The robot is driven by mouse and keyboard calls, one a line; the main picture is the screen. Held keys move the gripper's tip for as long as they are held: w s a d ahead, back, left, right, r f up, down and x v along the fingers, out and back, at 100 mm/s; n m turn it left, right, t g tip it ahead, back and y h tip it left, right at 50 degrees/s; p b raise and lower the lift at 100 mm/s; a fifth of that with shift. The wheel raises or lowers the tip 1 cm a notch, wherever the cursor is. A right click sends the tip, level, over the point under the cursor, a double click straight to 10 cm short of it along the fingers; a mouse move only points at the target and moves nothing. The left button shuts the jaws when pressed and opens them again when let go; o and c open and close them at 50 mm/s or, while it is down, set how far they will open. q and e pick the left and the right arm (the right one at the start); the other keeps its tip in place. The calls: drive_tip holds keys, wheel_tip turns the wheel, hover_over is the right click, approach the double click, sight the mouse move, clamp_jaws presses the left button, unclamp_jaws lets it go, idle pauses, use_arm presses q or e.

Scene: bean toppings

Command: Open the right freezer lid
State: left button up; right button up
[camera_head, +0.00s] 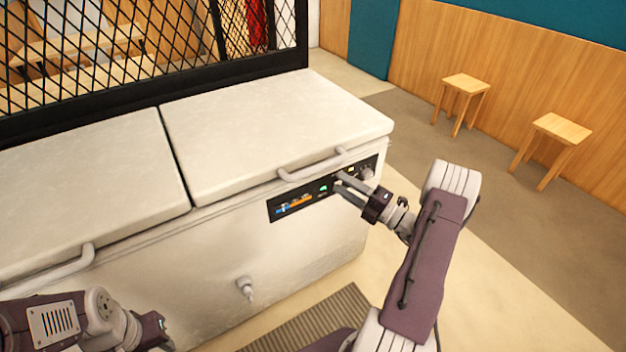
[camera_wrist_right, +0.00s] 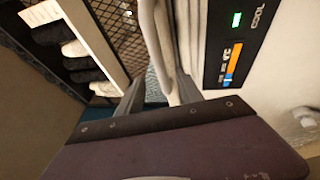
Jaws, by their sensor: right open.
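The right freezer lid (camera_head: 270,130) is white and lies closed on the chest freezer. Its pale bar handle (camera_head: 312,166) runs along the front edge. My right gripper (camera_head: 342,182) is open at the right end of this handle, just in front of the lid edge. In the right wrist view the handle (camera_wrist_right: 152,45) runs lengthwise ahead of my open fingers (camera_wrist_right: 160,92), between their tips in the picture; contact cannot be told. My left gripper (camera_head: 155,330) shows only its body at the bottom left; its fingers are hidden.
The left freezer lid (camera_head: 85,185) is also closed, with its own handle (camera_head: 55,268). A control panel (camera_head: 300,200) sits below the right handle, close to my right gripper. A drain tap (camera_head: 245,288) sticks out lower down. A black mesh screen (camera_head: 130,50) stands behind. Two wooden stools (camera_head: 464,88) (camera_head: 556,132) stand far right.

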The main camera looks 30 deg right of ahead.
sight(321, 171)
drive_tip(key=b+x, duration=0.1)
drive_tip(key=x, duration=0.8)
drive_tip(key=shift+w+a, duration=0.1)
drive_tip(key=shift+a, duration=0.05)
clamp_jaws()
idle(1.0)
